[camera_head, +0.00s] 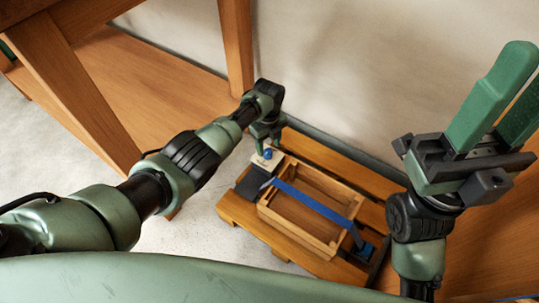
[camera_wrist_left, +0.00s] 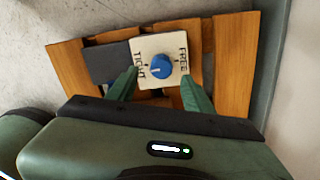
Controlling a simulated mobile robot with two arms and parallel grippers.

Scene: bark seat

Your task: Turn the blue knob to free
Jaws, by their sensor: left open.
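The blue knob (camera_wrist_left: 159,67) sits on a cream panel (camera_wrist_left: 145,45) lettered TIGHT on the left and FREE on the right. A short white mark shows on the knob's lower left part, facing the picture's bottom. In the head view the knob (camera_head: 267,154) is just below my left gripper (camera_head: 266,143), which points down. In the left wrist view my left gripper (camera_wrist_left: 159,84) is open, with one green finger to each side of the knob, apart from it. My right gripper (camera_head: 524,64) is raised at the right, fingers up, with an empty gap between them.
A blue strap (camera_head: 315,201) crosses an open wooden crate (camera_head: 297,239) on a slatted wooden seat or pallet (camera_head: 235,208). A dark block (camera_head: 252,182) adjoins the panel. A wooden table (camera_head: 78,98) stands left; a pale wall (camera_head: 340,70) rises behind.

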